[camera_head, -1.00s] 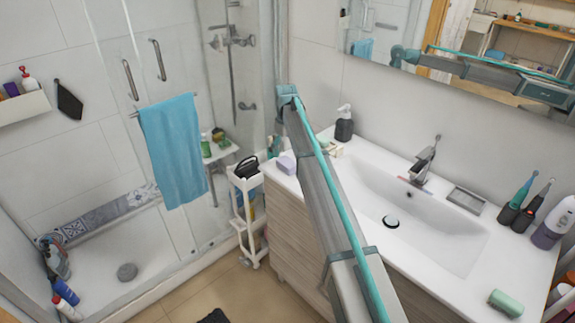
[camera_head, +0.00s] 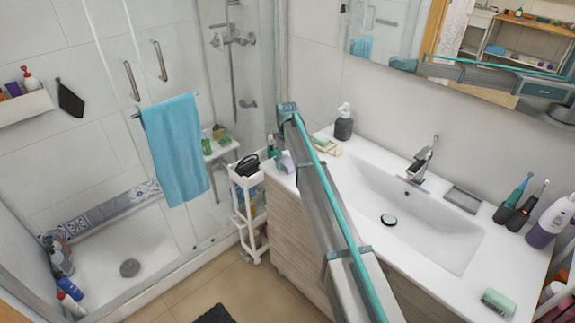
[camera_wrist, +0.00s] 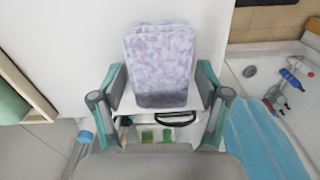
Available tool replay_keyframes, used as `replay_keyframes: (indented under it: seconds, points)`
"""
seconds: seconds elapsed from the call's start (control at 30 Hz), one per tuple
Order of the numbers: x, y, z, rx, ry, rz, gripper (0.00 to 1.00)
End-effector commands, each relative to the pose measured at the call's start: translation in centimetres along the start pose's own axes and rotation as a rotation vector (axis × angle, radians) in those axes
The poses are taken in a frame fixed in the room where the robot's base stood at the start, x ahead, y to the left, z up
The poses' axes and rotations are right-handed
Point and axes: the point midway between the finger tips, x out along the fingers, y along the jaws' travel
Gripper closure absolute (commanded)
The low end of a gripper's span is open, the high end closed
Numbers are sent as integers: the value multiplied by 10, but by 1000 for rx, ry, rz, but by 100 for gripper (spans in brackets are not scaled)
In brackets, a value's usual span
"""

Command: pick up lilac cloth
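The lilac cloth (camera_wrist: 160,65) is a folded, mottled pale-purple block near the edge of the white counter in the wrist view. In the head view the lilac cloth (camera_head: 287,161) shows as a small purple patch at the counter's left end, beside my arm. My gripper (camera_wrist: 161,84) is open in the wrist view, one finger on each side of the cloth's lower part. I see no clear grip on it, and cannot tell whether either finger touches it.
A white cart (camera_head: 246,205) with a dark-handled item stands just left of the counter (camera_head: 455,300). A soap dish (camera_head: 326,149) and dark dispenser (camera_head: 344,125) are behind my arm. The blue towel (camera_head: 175,150) hangs left; it also shows in the wrist view (camera_wrist: 255,145).

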Motion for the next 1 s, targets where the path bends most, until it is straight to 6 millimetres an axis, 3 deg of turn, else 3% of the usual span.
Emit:
replay_keyframes:
  seconds: [0.03,0.27,0.77,0.93,1.0]
  points:
    - [0,0,0,0,0,0,39]
    - [0,0,0,0,0,0,77]
    - [-9,0,0,0,0,0,78]
    - [-30,0,0,0,2,1,78]
    - [-44,-5,16,1,3,1,78]
